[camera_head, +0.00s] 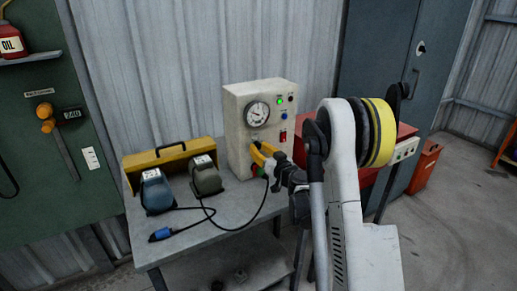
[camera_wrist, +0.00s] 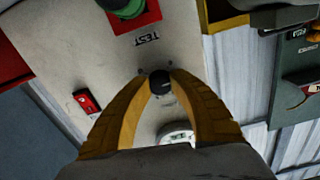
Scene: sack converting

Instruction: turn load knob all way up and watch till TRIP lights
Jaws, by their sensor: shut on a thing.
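The pale test box (camera_head: 235,104) stands on the bench against the wall. Its front has a round dial gauge (camera_head: 257,113), a lit green lamp (camera_head: 280,101), a small dark lamp (camera_head: 291,98), a blue round part (camera_head: 284,116) and a red switch (camera_head: 283,136). Lamp labels are too small to read. My gripper (camera_head: 261,155), with yellow fingers, is at the lower front of the box. In the wrist view its fingertips (camera_wrist: 158,76) are shut on a black knob (camera_wrist: 160,85). The gauge (camera_wrist: 177,134) is partly hidden there. The knob's setting cannot be read.
A green button on a red plate (camera_wrist: 147,16) sits near a TEST label. Two corded tools, one blue (camera_head: 156,192) and one grey-green (camera_head: 206,177), rest on the bench (camera_head: 225,214) before a yellow case (camera_head: 160,157). A cable with a blue plug (camera_head: 160,234) lies in front.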

